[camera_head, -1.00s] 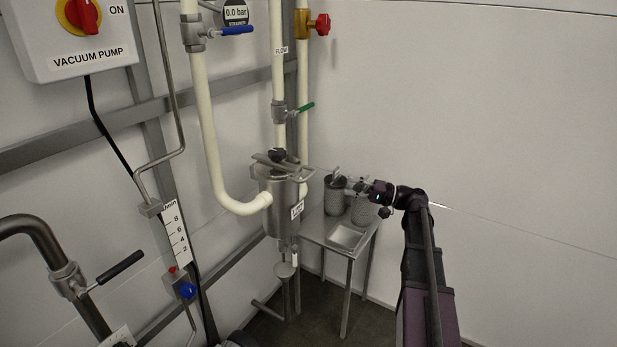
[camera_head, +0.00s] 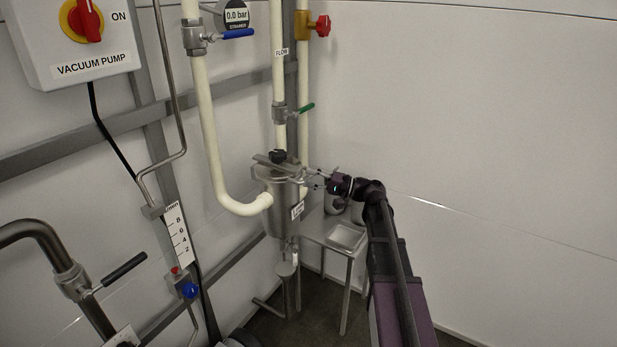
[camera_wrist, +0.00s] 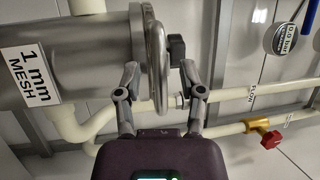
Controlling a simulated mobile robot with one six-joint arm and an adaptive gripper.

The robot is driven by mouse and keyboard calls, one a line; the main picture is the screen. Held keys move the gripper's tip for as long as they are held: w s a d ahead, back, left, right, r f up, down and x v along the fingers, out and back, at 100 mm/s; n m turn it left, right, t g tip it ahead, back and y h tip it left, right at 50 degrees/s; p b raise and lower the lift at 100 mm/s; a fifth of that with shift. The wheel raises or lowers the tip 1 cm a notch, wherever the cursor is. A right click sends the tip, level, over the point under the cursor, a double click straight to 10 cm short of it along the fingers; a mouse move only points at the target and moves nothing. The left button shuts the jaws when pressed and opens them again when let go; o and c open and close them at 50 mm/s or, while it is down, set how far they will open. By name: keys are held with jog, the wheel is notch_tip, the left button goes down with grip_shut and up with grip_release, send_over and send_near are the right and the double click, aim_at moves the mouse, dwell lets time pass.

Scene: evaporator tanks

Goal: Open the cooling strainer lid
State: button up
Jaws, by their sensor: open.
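The metal cooling strainer (camera_head: 279,207) hangs on the white pipes, and its lid (camera_head: 284,169) is on top with a black knob (camera_head: 277,156) and a bar across it. In the wrist view the strainer body (camera_wrist: 75,58), labelled "1 mm MESH", lies at the left. The lid's looped metal handle (camera_wrist: 157,45) and the black knob (camera_wrist: 176,48) stand right of it. My gripper (camera_head: 309,178) is open at the right side of the lid. In the wrist view its fingertips (camera_wrist: 159,70) lie either side of the handle loop; contact cannot be told.
Pipes, a green-handled valve (camera_head: 305,107) and a red-handled valve (camera_head: 322,25) are above. The wall at right is bare.

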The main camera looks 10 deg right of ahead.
jog(key=shift+w+a, duration=0.15)
jog(key=shift+a, duration=0.2)
grip_shut()
jog(key=shift+a+r, duration=0.1)
jog(key=shift+r, duration=0.15)
